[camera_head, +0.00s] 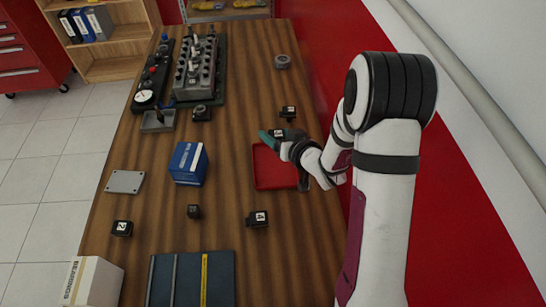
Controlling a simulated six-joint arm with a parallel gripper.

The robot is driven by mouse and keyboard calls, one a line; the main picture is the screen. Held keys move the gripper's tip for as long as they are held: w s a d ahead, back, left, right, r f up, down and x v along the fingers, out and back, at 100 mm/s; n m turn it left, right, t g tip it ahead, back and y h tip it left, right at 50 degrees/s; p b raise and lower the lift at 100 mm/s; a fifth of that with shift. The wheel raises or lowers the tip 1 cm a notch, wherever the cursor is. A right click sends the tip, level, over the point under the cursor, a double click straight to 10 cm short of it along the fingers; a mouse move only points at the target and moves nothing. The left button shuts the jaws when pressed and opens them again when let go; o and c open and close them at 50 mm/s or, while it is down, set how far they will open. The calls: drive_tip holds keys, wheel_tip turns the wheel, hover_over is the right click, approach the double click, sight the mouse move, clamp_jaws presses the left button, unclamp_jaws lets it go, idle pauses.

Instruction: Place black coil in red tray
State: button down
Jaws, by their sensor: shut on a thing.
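The red tray (262,180) lies on the wooden table toward its right side, partly covered by my arm. My gripper (275,135) is over the far edge of the tray, with a green fingertip pointing left. It is shut on a small black coil (279,132), which shows a pale label and is partly hidden by the fingers. The coil's exact height above the tray cannot be told. Other black block-shaped parts with pale labels stand on the table: one just beyond the gripper (288,112) and one nearer (258,219).
A blue box (188,163) stands left of the tray. An engine trainer (196,70) stands at the back left. A red wall borders the right.

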wheel_tip(320, 180, down, 9)
drive_tip(key=shift+r, duration=0.2)
drive_tip(key=shift+f, duration=0.15)
unclamp_jaws()
